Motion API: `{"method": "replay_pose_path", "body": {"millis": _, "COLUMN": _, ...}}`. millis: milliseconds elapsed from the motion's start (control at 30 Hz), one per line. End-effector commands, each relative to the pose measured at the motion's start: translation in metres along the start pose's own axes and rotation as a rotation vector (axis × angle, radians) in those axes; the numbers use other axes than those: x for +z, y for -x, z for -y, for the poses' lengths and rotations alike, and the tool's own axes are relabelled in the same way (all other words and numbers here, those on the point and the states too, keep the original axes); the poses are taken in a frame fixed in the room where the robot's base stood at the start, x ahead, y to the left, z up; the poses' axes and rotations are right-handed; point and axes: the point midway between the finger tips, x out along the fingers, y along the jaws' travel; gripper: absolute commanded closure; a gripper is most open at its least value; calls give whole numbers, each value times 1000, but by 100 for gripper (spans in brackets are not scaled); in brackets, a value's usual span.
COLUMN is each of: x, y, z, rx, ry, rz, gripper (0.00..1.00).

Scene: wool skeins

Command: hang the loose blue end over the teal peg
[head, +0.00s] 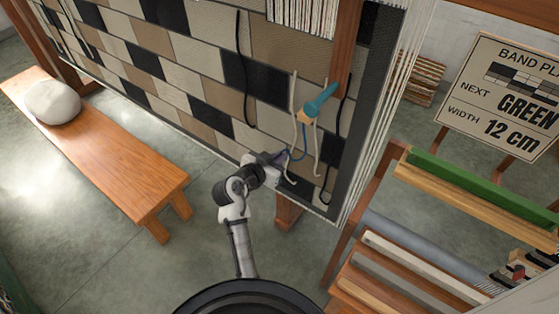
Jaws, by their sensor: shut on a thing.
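The teal peg (321,98) sticks out from the right part of the woven hanging, near its wooden upright. The blue end (304,142) is a thin strand that hangs below the peg and curves down and left to my gripper (279,157). My gripper is shut on the blue end, below and left of the peg, close to the cloth. The fingertips are small here, and the exact grip on the strand is hard to make out.
The checkered woven hanging (190,73) fills the upper middle. Pale and black loose strands hang around the peg. A wooden bench (105,142) with a grey cushion (52,102) stands left.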

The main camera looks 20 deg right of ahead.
Motion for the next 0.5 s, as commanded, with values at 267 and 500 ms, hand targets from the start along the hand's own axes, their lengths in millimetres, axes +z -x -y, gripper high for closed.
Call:
{"method": "replay_pose_path", "body": {"millis": 267, "x": -36, "y": 15, "z": 5, "rx": -2, "ry": -2, "rz": -2, "gripper": 100}}
{"method": "replay_pose_path", "body": {"millis": 500, "x": -61, "y": 24, "z": 8, "rx": -1, "ry": -2, "rz": -2, "gripper": 100}}
